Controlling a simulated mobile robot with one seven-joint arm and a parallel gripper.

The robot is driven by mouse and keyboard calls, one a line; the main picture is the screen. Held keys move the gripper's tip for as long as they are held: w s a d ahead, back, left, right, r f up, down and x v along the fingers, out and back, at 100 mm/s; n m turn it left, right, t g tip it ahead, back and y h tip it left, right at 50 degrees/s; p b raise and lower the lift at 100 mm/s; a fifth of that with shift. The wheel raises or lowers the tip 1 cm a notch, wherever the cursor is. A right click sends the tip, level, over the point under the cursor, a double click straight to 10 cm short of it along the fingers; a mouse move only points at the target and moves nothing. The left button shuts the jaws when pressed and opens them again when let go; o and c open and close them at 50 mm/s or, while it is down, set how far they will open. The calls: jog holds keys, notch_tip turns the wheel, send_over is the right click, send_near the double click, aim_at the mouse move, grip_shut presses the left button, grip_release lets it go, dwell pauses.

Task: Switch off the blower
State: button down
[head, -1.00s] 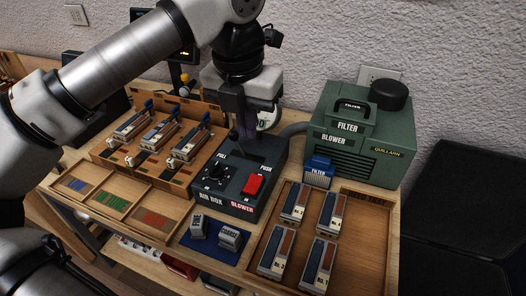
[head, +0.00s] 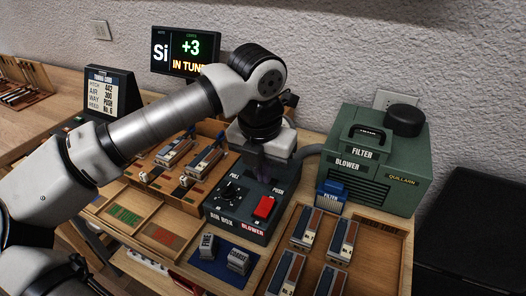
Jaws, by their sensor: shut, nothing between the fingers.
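The dark green wind box (head: 228,219) stands on the bench with a black knob (head: 231,193) and a red rocker switch (head: 264,207) on its top. The label BLOWER sits below the red switch on the front face. I cannot tell which way the rocker is tilted. The green blower (head: 374,178) stands behind and to the right, joined to the box by a grey hose. My gripper (head: 262,176) points down over the back part of the box, behind the red switch. It is shut and empty. Its fingertips are dark against the box and hard to make out.
A screen (head: 189,50) reading "Si +3 IN TUNE" stands behind my arm. A wooden tray (head: 387,258) with several key-like blocks lies right of the box. A blue pad (head: 211,266) with two grey blocks lies in front. A blue filter box (head: 331,196) stands beside the blower.

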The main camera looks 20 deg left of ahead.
aim_at(267, 201)
jog(key=f, duration=0.2)
jog(key=f+p, duration=0.1)
jog(key=f, duration=0.1)
jog(key=w+f, duration=0.1)
jog(key=f, duration=0.2)
jog(key=shift+f, duration=0.15)
